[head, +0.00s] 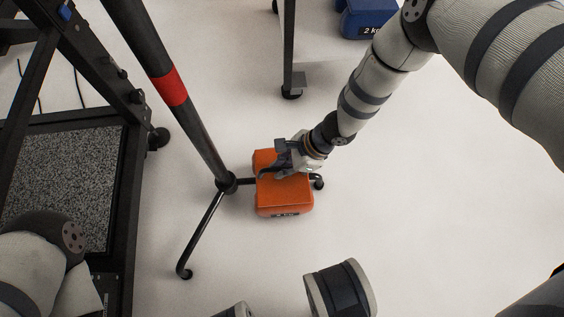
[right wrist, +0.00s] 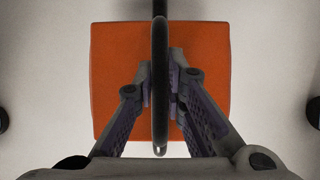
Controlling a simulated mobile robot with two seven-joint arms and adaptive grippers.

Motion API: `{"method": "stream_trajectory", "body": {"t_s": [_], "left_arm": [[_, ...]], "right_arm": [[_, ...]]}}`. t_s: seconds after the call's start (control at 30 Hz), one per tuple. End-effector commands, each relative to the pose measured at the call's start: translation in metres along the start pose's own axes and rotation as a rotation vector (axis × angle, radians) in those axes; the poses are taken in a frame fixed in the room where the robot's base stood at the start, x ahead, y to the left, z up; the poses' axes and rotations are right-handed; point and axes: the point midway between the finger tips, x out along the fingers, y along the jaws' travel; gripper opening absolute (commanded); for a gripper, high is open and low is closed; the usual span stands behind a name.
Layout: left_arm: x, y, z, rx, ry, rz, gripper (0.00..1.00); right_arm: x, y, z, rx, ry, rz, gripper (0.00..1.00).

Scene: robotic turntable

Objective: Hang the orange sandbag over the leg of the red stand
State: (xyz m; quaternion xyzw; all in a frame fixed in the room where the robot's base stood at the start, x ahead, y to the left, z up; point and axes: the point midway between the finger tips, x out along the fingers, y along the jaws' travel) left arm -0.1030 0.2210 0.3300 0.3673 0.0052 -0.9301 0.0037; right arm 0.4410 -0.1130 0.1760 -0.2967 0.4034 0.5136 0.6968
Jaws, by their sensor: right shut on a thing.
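The orange sandbag (head: 285,200) is low by the floor at the red-banded stand (head: 172,88), on the side of its right-hand leg (head: 246,181). One lobe shows behind my right gripper and a larger one in front. The leg's curled foot (head: 318,183) shows just right of the bag. My right gripper (head: 288,171) is shut at the top middle of the bag. In the right wrist view the bag (right wrist: 112,75) lies beneath the fingers (right wrist: 174,92), with a dark upright band across it. Whether the bag's weight rests on the leg is hidden. My left gripper is out of view.
Another stand leg (head: 202,232) reaches toward the front left. A dark framed cart (head: 122,190) stands at the left. A table leg with a caster (head: 291,92) and a blue sandbag (head: 367,18) are at the back.

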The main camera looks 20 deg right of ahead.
Motion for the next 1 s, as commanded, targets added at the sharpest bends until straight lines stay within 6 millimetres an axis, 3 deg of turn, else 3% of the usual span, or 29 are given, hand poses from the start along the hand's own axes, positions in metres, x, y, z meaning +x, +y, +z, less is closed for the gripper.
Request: {"method": "stream_trajectory", "body": {"t_s": [0.83,0.87,0.9,0.93,1.0], "left_arm": [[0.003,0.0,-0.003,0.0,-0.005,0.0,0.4],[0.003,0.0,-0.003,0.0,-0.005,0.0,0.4],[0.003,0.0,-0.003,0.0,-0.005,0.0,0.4],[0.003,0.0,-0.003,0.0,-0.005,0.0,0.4],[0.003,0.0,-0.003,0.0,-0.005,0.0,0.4]], "right_arm": [[0.011,-0.001,-0.005,0.0,-0.003,-0.002,0.0],[0.011,-0.001,-0.005,0.001,-0.003,-0.002,0.18],[0.011,0.0,-0.005,0.001,-0.002,-0.001,0.27],[0.011,0.0,-0.005,0.001,-0.002,-0.001,0.34],[0.011,0.0,-0.005,0.001,-0.002,-0.001,0.35]]}}
